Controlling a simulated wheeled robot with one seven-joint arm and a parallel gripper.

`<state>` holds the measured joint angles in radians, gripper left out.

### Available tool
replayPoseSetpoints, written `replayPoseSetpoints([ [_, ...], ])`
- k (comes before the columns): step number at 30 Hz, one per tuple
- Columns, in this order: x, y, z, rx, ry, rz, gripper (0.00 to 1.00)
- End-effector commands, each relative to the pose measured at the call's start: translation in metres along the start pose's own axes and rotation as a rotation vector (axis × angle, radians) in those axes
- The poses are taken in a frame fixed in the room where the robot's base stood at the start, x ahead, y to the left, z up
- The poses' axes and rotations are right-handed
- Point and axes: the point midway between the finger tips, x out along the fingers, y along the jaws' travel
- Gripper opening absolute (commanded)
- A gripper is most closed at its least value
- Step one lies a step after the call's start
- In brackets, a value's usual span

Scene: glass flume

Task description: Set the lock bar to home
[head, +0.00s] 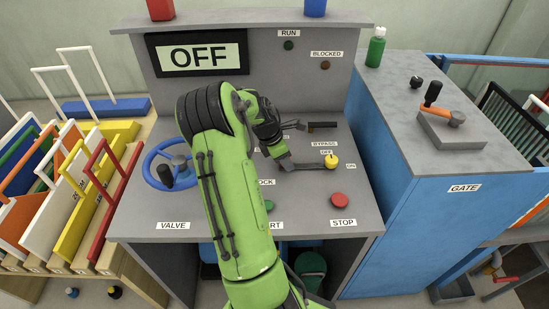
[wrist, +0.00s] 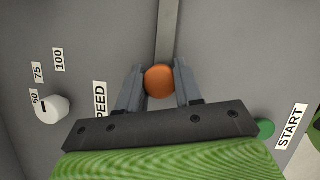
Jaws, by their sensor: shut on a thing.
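In the wrist view, an orange ball knob (wrist: 160,81) sits between the two grey fingers of my gripper (wrist: 160,84). A straight grey bar (wrist: 168,30) runs up from behind the knob, which I take as the lock bar. My gripper is shut on this knob. A grey bar (head: 303,165) shows right of my wrist, reaching toward a yellow knob (head: 331,161) between OFF and ON labels. No home mark can be made out.
A blue valve wheel (head: 160,150) stands left of my arm. A red STOP button (head: 340,200) and a green START button (wrist: 265,128) lie near the panel's front. A white speed dial (wrist: 52,108) is close by. The display (head: 198,56) reads OFF. The gate cabinet (head: 425,210) stands right.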

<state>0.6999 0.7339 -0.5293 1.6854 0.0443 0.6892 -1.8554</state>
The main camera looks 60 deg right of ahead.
Motion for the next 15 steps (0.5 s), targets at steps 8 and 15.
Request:
replayPoseSetpoints([
  [8,0.0029,-0.0028,0.0036,0.000,0.001,-0.006,0.00],
  [15,0.0025,-0.0024,0.0037,0.001,0.000,-0.004,0.60],
])
